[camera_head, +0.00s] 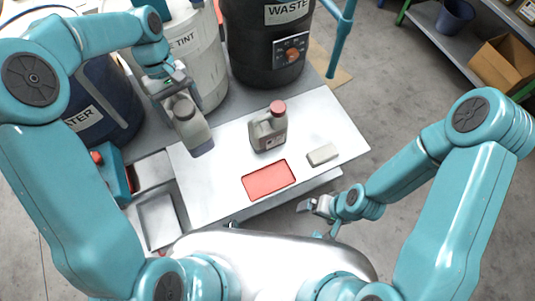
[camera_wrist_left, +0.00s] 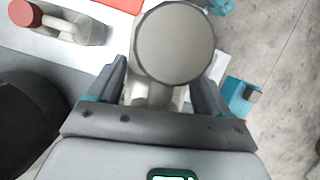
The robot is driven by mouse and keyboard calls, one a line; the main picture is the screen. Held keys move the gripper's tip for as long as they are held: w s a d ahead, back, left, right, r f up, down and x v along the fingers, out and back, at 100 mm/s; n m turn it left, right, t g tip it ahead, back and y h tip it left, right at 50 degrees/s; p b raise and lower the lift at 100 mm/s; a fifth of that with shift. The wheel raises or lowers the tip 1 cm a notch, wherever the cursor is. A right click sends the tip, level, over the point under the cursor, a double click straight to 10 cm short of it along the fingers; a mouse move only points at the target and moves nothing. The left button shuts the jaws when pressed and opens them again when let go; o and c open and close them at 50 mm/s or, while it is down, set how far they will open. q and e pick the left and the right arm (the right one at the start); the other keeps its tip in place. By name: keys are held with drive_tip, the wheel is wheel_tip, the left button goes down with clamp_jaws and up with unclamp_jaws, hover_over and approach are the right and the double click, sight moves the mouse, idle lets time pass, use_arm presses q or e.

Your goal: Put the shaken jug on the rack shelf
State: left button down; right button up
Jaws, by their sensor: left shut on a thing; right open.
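A grey jug with a grey cap (camera_head: 190,127) is in my left gripper (camera_head: 174,92), over the left end of the white table. In the left wrist view its round cap (camera_wrist_left: 175,43) fills the space between the fingers of the left gripper (camera_wrist_left: 160,88) and hides most of the body. A second grey jug with a red cap (camera_head: 268,132) stands upright on the table; it also shows in the left wrist view (camera_wrist_left: 75,27). My right gripper (camera_head: 320,207) is open and empty off the table's front right. The rack shelf (camera_head: 425,17) is at the top right.
A red recessed pad (camera_head: 269,180) and a pale block (camera_head: 322,154) are on the white table (camera_head: 215,175). Large drums labelled TINT (camera_head: 200,60) and WASTE (camera_head: 262,50) stand behind. The rack carries a blue bucket (camera_head: 455,17) and a cardboard box (camera_head: 505,62).

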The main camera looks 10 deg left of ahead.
use_arm(q)
drive_tip(key=shift+s+a+r+n+t+h+b, duration=0.15)
drive_tip(key=shift+s+a+r+n+h+b, duration=0.1)
drive_tip(key=shift+a+r+n+b, duration=0.25)
drive_tip(key=shift+s+a+r+n+t+h+b, duration=0.15)
drive_tip(key=shift+a+r+n+h+b, duration=0.15)
drive_tip(key=shift+n, duration=0.3)
drive_tip(key=shift+r, duration=0.35)
wheel_tip(320, 180, down, 16)
drive_tip(key=shift+r+b, duration=0.25)
drive_tip(key=shift+b, duration=0.85)
wheel_tip(320, 180, down, 5)
drive_tip(key=shift+a+r+b, duration=0.1)
drive_tip(key=shift+r+b, duration=0.05)
drive_tip(key=shift+b, duration=0.15)
use_arm(e)
wheel_tip(320, 180, down, 6)
drive_tip(key=shift+d, duration=0.1)
